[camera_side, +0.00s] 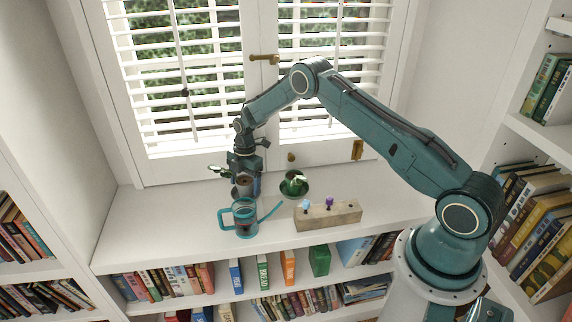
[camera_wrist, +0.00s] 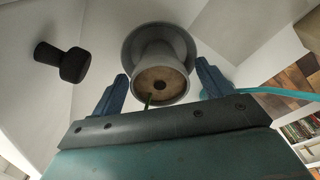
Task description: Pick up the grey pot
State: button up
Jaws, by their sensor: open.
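The grey pot (camera_wrist: 160,70) shows in the wrist view with brown soil and a thin stem inside, and a wider grey disc behind it. In the side view the pot (camera_side: 243,188) is on the white window shelf, partly hidden by my gripper. My gripper (camera_side: 245,172) is above and around it, pointing down. In the wrist view its two blue fingers (camera_wrist: 161,78) are spread apart on either side of the pot, with a gap showing on both sides. Nothing is held.
A teal watering can (camera_side: 245,221) stands just in front of the pot, its spout reaching right. A green pot with a plant (camera_side: 294,184) is to the right. A wooden block with coloured knobs (camera_side: 328,215) lies nearer the front edge. The shelf's left side is clear.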

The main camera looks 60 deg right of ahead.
dwell(0.3)
jog(key=c, duration=1.3)
jog(key=shift+r, duration=0.2)
notch_tip(320, 180, up, 20)
jog(key=shift+f, duration=0.15)
jog(key=shift+r, duration=0.2)
jog(key=shift+r, duration=1.3)
